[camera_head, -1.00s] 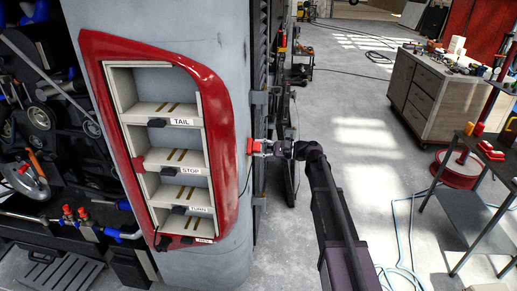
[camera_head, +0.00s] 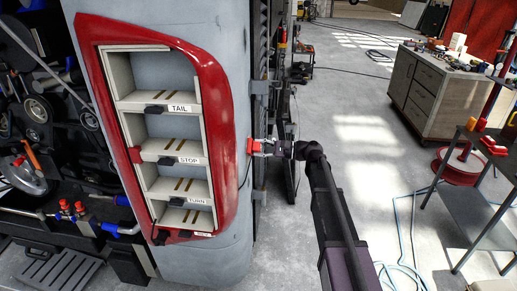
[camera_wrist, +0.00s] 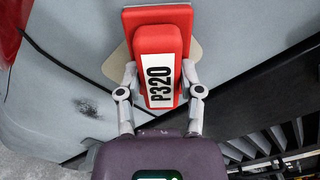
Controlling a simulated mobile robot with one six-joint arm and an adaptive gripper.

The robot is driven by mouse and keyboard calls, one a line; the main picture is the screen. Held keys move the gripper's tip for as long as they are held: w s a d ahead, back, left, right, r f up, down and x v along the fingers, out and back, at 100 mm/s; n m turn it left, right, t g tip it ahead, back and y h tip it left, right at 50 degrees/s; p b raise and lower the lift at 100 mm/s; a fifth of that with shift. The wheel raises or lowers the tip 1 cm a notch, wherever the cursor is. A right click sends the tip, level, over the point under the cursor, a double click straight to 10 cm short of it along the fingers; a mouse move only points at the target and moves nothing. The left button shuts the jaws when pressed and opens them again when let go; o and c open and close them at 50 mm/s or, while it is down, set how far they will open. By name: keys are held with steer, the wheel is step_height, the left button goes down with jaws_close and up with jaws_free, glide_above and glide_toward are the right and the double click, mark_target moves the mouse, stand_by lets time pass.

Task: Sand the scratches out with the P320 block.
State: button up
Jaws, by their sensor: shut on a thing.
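The red P320 block (camera_wrist: 158,60), with a white label, is held between the two fingers of my gripper (camera_wrist: 160,88) in the wrist view. Its flat red base faces the grey-blue body panel (camera_wrist: 75,75); I cannot tell whether it touches. A dark scuffed patch (camera_wrist: 88,107) lies on the panel to the left of the block. In the head view my gripper (camera_head: 268,148) is beside the panel's right side, with the red block (camera_head: 253,147) at its tip.
A red-framed lamp housing (camera_head: 233,100) with open compartments labelled TAIL, STOP and TURN is left of the gripper. A drawer cabinet (camera_head: 425,92), a cable reel (camera_head: 460,165) and a dark side table (camera_head: 478,190) stand at right. Floor between is mostly clear.

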steer(key=shift+f, duration=0.15)
steer(key=shift+f+b, duration=1.7)
steer(key=shift+b, duration=0.15)
steer(key=shift+a+f, duration=0.1)
steer(key=shift+f+b, duration=1.75)
steer(key=shift+b, duration=0.1)
steer(key=d, duration=0.6)
steer(key=shift+d, duration=0.15)
steer(key=shift+s, duration=0.1)
steer(key=shift+d, duration=1.45)
